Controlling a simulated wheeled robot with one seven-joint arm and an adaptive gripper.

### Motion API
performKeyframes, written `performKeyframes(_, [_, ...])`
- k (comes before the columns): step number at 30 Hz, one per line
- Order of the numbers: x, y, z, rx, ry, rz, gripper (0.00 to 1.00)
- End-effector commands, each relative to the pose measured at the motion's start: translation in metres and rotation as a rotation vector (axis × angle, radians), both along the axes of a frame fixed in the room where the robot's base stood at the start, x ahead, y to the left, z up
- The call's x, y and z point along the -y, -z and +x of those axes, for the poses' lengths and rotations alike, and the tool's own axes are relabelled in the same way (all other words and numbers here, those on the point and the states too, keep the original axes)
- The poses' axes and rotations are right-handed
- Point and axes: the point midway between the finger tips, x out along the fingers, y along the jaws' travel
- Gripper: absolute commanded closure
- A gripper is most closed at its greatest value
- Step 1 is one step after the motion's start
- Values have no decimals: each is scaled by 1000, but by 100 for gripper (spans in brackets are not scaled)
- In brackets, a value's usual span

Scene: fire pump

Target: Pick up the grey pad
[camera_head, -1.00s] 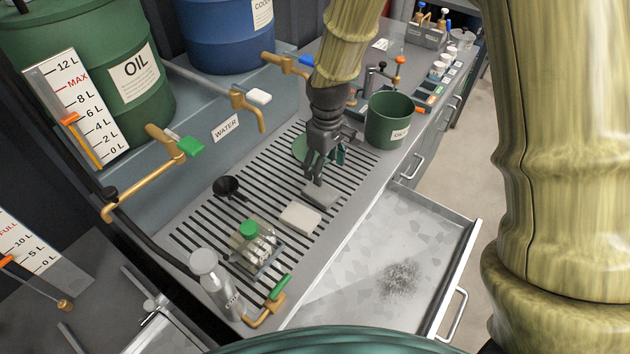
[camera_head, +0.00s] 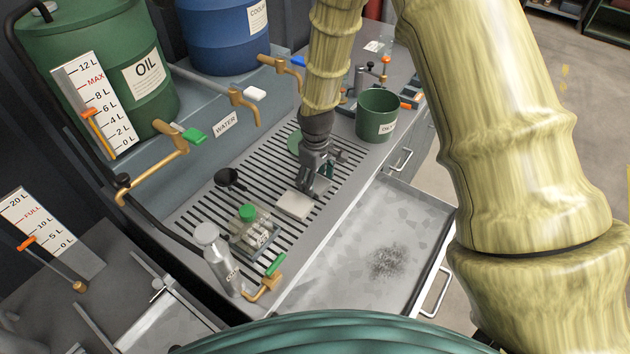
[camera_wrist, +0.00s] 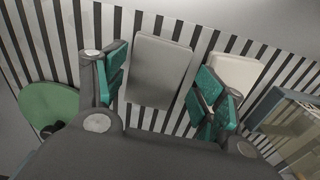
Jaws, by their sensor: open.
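The grey pad (camera_wrist: 158,72) lies flat on the slatted grate in the wrist view, between the two teal-padded fingers of my gripper (camera_wrist: 163,85). The fingers are open and spread on either side of it, with nothing held. In the head view my gripper (camera_head: 310,188) points down over the grate and hides most of the grey pad. A paler, whitish pad (camera_head: 295,205) lies beside it, nearer the camera. This pale pad also shows in the wrist view (camera_wrist: 236,72), just beyond the right finger.
A clear tray holding jars (camera_head: 252,235) and a metal bottle (camera_head: 215,255) stand nearer the camera. A black funnel (camera_head: 228,178) lies left, and a green bucket (camera_head: 376,115) stands behind right. An open drawer (camera_head: 385,225) juts out at the right.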

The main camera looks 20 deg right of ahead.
Motion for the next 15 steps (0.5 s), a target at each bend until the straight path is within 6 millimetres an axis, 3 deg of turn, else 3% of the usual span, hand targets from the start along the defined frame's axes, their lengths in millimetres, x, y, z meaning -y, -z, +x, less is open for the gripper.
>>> performKeyframes(6, [0, 13, 4, -4, 0, 0, 30])
performKeyframes(13, [1, 13, 3, -3, 2, 1, 30])
performKeyframes(15, [0, 13, 3, -3, 1, 1, 43])
